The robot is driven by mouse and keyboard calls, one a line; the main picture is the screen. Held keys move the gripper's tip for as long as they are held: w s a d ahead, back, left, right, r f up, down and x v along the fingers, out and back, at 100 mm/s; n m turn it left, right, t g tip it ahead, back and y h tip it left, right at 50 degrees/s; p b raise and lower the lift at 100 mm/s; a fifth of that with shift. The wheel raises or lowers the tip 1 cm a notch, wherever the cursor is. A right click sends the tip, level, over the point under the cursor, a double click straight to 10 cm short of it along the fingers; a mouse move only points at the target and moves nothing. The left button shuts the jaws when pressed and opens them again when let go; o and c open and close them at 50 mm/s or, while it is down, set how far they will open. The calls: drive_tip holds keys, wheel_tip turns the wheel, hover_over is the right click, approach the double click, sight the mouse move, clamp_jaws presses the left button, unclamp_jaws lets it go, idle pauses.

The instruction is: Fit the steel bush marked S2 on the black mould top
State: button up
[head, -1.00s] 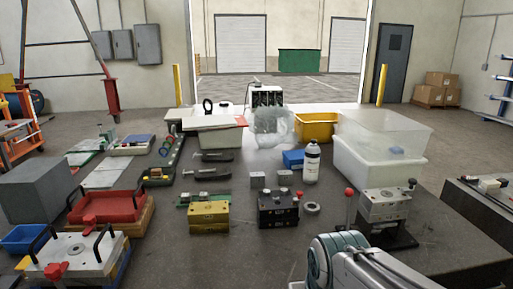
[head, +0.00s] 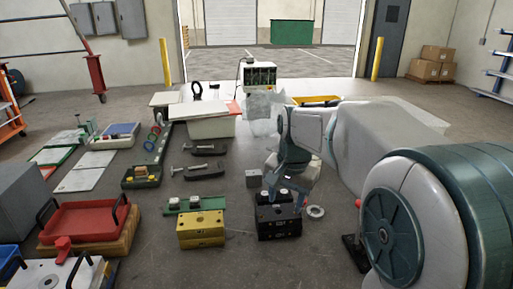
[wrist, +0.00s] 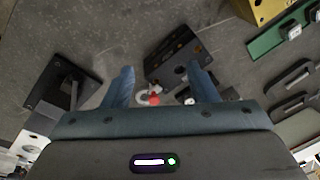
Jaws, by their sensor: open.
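Two small steel bushes stand on a green strip (head: 213,205) behind the yellow mould: a left one (head: 174,204) and a right one (head: 195,200). They also show in the wrist view (wrist: 293,31). I cannot read any S2 mark. My gripper (head: 286,198) is open and empty, pointing down near the black mould; its height above it is unclear.
The yellow mould (head: 201,231) stands left of the black one. A steel ring (head: 316,212) lies to its right and a grey block (head: 253,179) behind it. Dark clamps (head: 205,171) lie behind the green strip. A black stand (wrist: 62,88) is at the left in the wrist view.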

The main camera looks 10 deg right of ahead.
drive_tip(key=w+r+m+p, duration=0.25)
drive_tip(key=w+m, duration=0.25)
drive_tip(key=w, duration=0.7)
drive_tip(key=m+g+p, duration=0.2)
drive_tip(key=m+p, duration=0.2)
drive_tip(key=m, duration=0.2)
hover_over(265, 193)
wheel_tip(265, 193, down, 5)
wheel_tip(265, 193, down, 14)
drive_tip(key=shift+r+p, duration=0.25)
drive_tip(key=shift+p, duration=0.65)
drive_tip(key=c, duration=0.7)
drive_tip(key=o, duration=0.7)
drive_tip(key=shift+r, duration=0.1)
